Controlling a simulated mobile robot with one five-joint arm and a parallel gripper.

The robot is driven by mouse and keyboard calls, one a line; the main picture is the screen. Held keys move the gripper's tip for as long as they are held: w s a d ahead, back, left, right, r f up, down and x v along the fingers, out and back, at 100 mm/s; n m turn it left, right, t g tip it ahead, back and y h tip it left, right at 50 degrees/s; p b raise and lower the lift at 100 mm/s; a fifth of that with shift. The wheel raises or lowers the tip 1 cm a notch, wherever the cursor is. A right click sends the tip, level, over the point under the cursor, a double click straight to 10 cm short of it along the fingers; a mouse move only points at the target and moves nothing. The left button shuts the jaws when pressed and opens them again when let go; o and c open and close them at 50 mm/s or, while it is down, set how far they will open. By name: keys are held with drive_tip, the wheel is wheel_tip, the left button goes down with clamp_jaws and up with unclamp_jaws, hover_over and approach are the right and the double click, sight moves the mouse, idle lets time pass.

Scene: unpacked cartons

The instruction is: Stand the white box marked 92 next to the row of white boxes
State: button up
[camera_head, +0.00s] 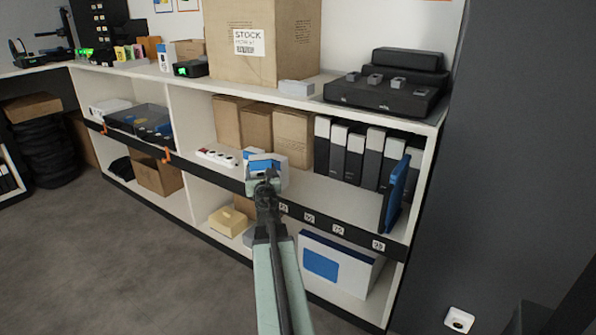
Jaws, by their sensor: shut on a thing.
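My gripper (265,181) is in front of the middle shelf, shut on a small white box with blue patches (277,163). The jaws cover part of the box, and I cannot read any number on it. I cannot tell whether the box touches the shelf. A row of upright white, grey and black box-like items (355,153) stands on the same shelf, to the right of my gripper. A blue upright item (396,194) stands apart at the row's right, near the shelf's end.
Brown cartons (257,130) stand behind the held box, and a white power strip (216,157) lies to its left. A dark shelf edge with small number tags (337,230) runs along the front. Bare shelf (330,193) shows before the upright row. A large white-and-blue box (340,262) is below.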

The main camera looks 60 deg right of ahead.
drive_tip(key=s+d+f+b, duration=0.1)
drive_tip(key=s+d+f, duration=0.1)
drive_tip(key=s+d, duration=0.1)
drive_tip(key=s+d+f+b, duration=0.1)
drive_tip(key=s+d+b, duration=0.1)
drive_tip(key=s+d, duration=0.1)
drive_tip(key=s+d+f+b, duration=0.2)
drive_tip(key=s+d, duration=0.2)
drive_tip(key=d, duration=0.1)
drive_tip(key=shift+d+f, duration=0.25)
drive_tip(key=shift+f, duration=0.05)
drive_tip(key=shift+r, duration=0.25)
drive_tip(key=shift+f, duration=0.2)
drive_tip(key=o, duration=1.6)
drive_tip(key=shift+r, duration=0.1)
drive_tip(key=shift+r, duration=0.1)
